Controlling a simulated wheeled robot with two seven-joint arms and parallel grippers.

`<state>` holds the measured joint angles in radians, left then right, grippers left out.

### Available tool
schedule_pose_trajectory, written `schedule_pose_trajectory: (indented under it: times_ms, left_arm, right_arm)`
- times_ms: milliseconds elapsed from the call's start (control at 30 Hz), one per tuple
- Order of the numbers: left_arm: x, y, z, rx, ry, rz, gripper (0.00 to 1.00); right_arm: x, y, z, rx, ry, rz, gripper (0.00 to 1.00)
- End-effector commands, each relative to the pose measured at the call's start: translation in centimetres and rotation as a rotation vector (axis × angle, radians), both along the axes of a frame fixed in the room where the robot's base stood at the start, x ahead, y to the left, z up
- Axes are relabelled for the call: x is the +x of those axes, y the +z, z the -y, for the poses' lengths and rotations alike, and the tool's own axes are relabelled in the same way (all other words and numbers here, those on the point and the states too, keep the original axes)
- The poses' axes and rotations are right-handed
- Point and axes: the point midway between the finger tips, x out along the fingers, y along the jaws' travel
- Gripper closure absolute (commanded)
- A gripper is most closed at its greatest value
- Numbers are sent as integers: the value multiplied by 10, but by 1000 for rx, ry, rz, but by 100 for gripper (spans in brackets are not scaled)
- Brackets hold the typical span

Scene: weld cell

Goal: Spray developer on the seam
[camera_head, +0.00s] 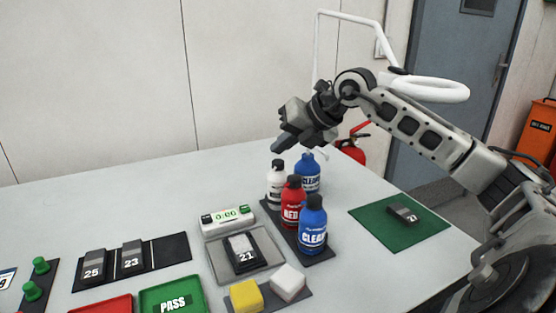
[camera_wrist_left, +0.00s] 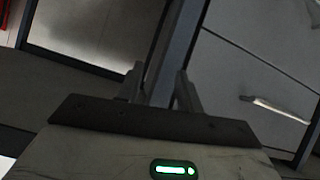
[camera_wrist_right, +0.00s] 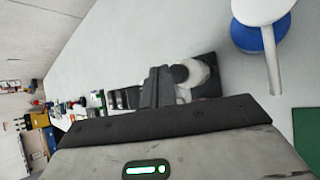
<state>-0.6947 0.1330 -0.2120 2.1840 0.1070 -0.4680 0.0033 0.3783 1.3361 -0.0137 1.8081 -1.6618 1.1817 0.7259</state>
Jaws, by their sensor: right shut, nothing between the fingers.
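A white bottle (camera_head: 275,185) with a dark cap stands on a dark mat (camera_head: 320,257) in the head view, beside a red bottle (camera_head: 292,205) and a blue bottle (camera_head: 313,228). Another blue bottle (camera_head: 308,172) with a white nozzle stands behind; its nozzle (camera_wrist_right: 262,12) shows close in the right wrist view. My right gripper (camera_head: 280,145) is shut and empty, above and behind the white bottle. A block marked 21 (camera_head: 244,248) lies on a grey plate; I cannot make out a seam on it. My left gripper (camera_wrist_left: 160,88) is open, away from the table.
Blocks 25 (camera_head: 93,267) and 23 (camera_head: 133,258) lie on a dark strip at left. A green mat (camera_head: 385,240) holds another block at right. A timer (camera_head: 228,220), a green PASS tray (camera_head: 172,295) and yellow (camera_head: 245,296) and white (camera_head: 288,282) blocks are nearby. The table's back left is clear.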

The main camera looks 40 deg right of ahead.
Motion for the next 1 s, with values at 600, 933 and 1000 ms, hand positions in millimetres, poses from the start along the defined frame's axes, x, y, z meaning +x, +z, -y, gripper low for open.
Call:
schedule_pose_trajectory:
  times_ms: [600,933,1000]
  left_arm:
    - [0,44,0,0,0,-1,64]
    - [0,43,0,0,0,-1,64]
    - [0,43,0,0,0,-1,64]
  right_arm:
    - [0,50,0,0,0,0,100]
    - [0,49,0,0,-1,1,100]
    - [0,49,0,0,-1,1,100]
